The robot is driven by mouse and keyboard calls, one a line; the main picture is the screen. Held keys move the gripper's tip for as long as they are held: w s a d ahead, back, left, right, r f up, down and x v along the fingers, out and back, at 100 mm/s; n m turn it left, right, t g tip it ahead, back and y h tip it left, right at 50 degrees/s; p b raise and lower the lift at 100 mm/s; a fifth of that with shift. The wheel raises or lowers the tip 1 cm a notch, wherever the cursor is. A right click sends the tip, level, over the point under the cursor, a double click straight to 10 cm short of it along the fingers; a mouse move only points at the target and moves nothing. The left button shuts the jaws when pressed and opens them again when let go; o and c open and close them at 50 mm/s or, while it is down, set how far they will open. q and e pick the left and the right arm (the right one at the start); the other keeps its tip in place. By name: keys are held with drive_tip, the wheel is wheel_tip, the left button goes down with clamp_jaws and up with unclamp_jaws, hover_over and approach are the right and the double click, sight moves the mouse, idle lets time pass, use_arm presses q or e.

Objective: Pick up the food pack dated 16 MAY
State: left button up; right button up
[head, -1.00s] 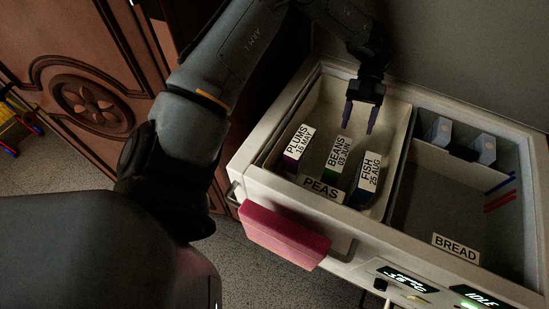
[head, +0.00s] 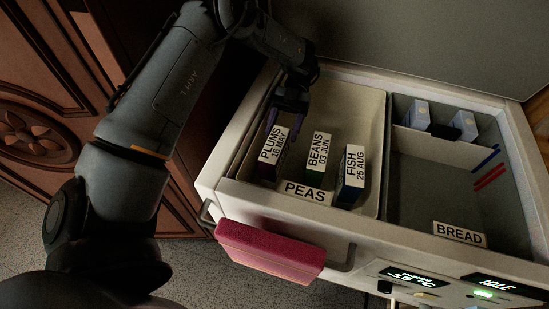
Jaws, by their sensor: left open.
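The food pack labelled PLUMS 16 MAY (head: 273,146) stands at the left of the left compartment (head: 345,96), with a white label on top and a dark purple side. My left gripper (head: 283,128) is open, with its purple fingers at the far end of this pack. I cannot tell whether the fingers touch it. The BEANS 03 JUN pack (head: 318,150) stands in the middle and the FISH 25 AUG pack (head: 352,168) to its right. My right gripper is not in view.
A PEAS label (head: 306,191) is on the compartment's front and a BREAD label (head: 459,233) on the right compartment's. Small pale boxes (head: 418,115) stand at the right compartment's back. Drawer walls surround the packs.

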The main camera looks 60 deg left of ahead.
sight(278, 141)
use_arm(q)
drive_tip(key=shift+b+x, duration=0.55)
drive_tip(key=shift+x, duration=1.45)
drive_tip(key=shift+s+a+r, duration=0.1)
drive_tip(key=shift+c, duration=0.2)
drive_tip(key=c, duration=1)
